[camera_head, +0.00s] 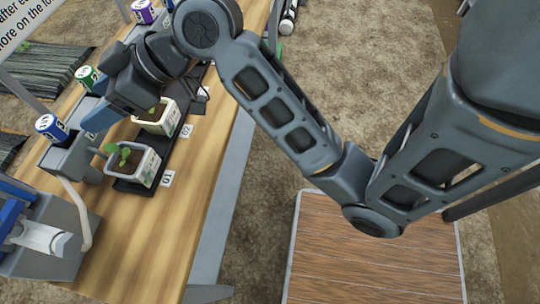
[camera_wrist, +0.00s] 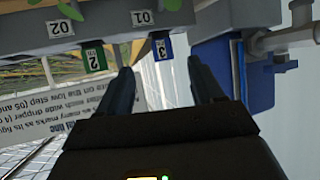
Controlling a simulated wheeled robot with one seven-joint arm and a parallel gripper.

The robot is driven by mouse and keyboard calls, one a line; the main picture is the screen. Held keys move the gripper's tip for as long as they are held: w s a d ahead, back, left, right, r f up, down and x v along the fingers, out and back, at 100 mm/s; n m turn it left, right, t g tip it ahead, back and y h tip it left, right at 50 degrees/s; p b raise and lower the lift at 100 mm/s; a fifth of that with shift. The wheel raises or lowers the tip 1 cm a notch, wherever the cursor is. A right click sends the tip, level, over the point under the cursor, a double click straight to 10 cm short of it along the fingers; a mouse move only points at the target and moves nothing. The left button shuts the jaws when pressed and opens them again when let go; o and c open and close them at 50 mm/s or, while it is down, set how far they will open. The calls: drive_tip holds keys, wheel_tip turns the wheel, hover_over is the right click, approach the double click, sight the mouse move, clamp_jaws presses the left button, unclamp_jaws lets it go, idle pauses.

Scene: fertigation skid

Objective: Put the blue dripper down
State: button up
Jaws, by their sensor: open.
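The blue dripper (camera_head: 51,128), a small cylinder with a white top and a blue label band, stands upright on a grey block at the left side of the bench. In the wrist view a blue tag marked 3 (camera_wrist: 162,47), seemingly the same dripper, shows past and between the fingertips, with a gap to each. My gripper (camera_wrist: 160,66) is open and holds nothing visible. In the head view my gripper (camera_head: 92,120) is beside the blue dripper, to its right; its fingertips are partly hard to make out.
A green dripper (camera_head: 87,78) and a purple dripper (camera_head: 143,12) stand farther along the row. White pots with seedlings (camera_head: 147,165) (camera_head: 158,118) sit on a black tray close to my gripper. A blue and grey device (camera_head: 40,235) with a pale hose stands at lower left.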

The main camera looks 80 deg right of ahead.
drive_tip(key=s+f+m+h, duration=0.1)
drive_tip(key=s+f, duration=0.2)
drive_tip(key=s, duration=0.1)
drive_tip(key=s+f+m+h, duration=0.1)
drive_tip(key=s+f, duration=0.2)
drive_tip(key=s, duration=0.1)
drive_tip(key=s+f+m+t+h, duration=0.1)
drive_tip(key=s+f+m+h, duration=0.1)
drive_tip(key=s, duration=0.3)
drive_tip(key=shift+a+f, duration=0.4)
drive_tip(key=shift+f, duration=0.45)
drive_tip(key=s+a+r+t, duration=0.1)
drive_tip(key=s+r, duration=0.1)
drive_tip(key=s, duration=0.6)
drive_tip(key=s+a+r+t, duration=0.1)
drive_tip(key=s+a+r, duration=0.1)
drive_tip(key=s, duration=0.7)
